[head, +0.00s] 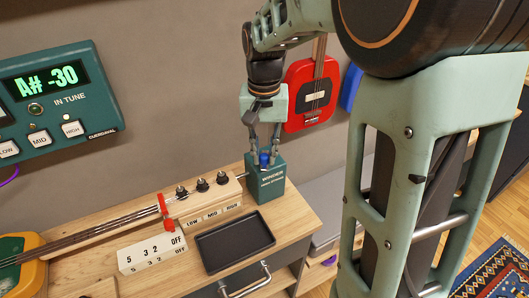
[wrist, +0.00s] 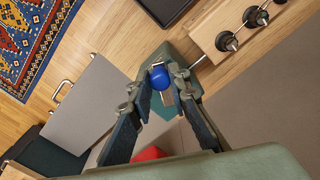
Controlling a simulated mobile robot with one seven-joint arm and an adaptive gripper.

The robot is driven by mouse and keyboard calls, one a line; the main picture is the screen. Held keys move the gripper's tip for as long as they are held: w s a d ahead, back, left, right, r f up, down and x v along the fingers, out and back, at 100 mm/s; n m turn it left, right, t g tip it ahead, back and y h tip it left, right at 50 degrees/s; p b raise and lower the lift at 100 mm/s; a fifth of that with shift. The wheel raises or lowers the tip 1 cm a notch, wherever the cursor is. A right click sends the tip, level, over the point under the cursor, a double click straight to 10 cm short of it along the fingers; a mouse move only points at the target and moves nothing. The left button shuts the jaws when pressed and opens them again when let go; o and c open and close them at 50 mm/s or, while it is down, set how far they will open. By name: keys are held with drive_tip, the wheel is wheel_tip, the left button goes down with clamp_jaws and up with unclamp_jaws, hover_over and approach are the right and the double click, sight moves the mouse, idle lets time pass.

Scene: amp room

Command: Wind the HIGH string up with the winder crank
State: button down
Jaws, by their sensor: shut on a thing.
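My gripper (head: 264,146) points down over the teal winder box (head: 268,185) at the bench's back edge. Its fingers are shut on the blue crank knob (head: 264,160) on top. In the wrist view the blue knob (wrist: 159,78) sits between the fingertips, with the box beneath. A thin rod (head: 241,175) runs from the box to the wooden headstock (head: 213,193). The headstock carries three dark pegs (head: 202,185) above LOW, MID and HIGH labels. The tuner (head: 59,98) on the wall reads A# -30 and has LOW, MID and HIGH buttons.
A black tray (head: 234,242) and a white block marked 5, 3, 2, OFF (head: 152,253) lie in front of the headstock. A stringed neck with a red clamp (head: 165,212) lies at left. A red guitar (head: 311,95) hangs behind my gripper.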

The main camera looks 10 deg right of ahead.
sight(264, 155)
drive_tip(key=c, duration=1.8)
unclamp_jaws()
drive_tip(key=shift+r, duration=0.1)
wheel_tip(264, 155, up, 12)
drive_tip(key=shift+w, duration=0.1)
